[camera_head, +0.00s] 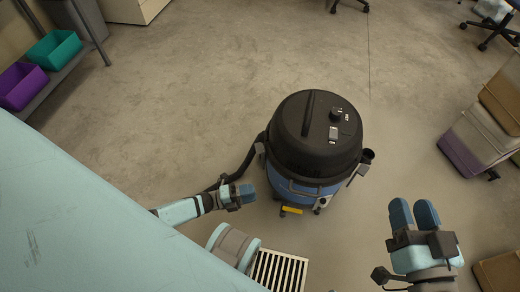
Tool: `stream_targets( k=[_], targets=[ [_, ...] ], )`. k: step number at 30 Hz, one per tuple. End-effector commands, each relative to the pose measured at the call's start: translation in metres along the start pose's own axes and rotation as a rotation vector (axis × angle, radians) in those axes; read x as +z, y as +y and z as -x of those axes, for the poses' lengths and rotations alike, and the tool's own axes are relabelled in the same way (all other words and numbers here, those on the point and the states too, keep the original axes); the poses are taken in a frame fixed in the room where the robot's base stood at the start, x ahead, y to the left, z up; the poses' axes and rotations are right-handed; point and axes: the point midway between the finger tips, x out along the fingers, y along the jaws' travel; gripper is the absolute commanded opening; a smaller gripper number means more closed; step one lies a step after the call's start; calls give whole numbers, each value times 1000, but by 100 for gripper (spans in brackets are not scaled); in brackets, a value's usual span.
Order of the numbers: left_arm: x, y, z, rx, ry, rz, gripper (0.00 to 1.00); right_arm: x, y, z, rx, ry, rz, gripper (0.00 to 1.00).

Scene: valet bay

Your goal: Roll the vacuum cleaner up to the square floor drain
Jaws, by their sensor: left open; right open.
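The vacuum cleaner (318,133) stands upright on the floor near the middle of the head view, with a black domed lid, a blue drum and a black hose at its left. The square floor drain (282,272), a pale grate with dark slots, lies below it at the bottom edge; bare floor separates them. My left arm hides part of the drain's left side. My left gripper (246,193) is open, close to the vacuum's lower left side; contact cannot be told. My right gripper (414,208) is open and empty, to the right of the vacuum and apart from it.
A pale blue flat surface (70,215) fills the lower left. A shelf at upper left holds a teal bin (54,47) and a purple bin (21,84). Stacked crates (474,137) stand at right. The floor above the vacuum is open, with chair bases at the top.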

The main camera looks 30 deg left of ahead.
Motion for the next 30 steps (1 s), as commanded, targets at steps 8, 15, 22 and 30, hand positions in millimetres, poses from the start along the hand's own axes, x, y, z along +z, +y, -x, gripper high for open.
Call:
stream_targets(
  k=[8,15,22,30],
  targets=[
    [1,11,7,-7,32,-36,45,2,-2,1,-11,12,-4,43],
    [1,11,5,-8,31,-34,45,3,-2,1,-10,10,-4,43],
    [0,12,-21,-10,31,-33,45,10,-1,0,-12,-7,-4,43],
    [-1,12,-75,-11,32,-34,45,25,1,0,-15,-51,-5,43]
  ],
)
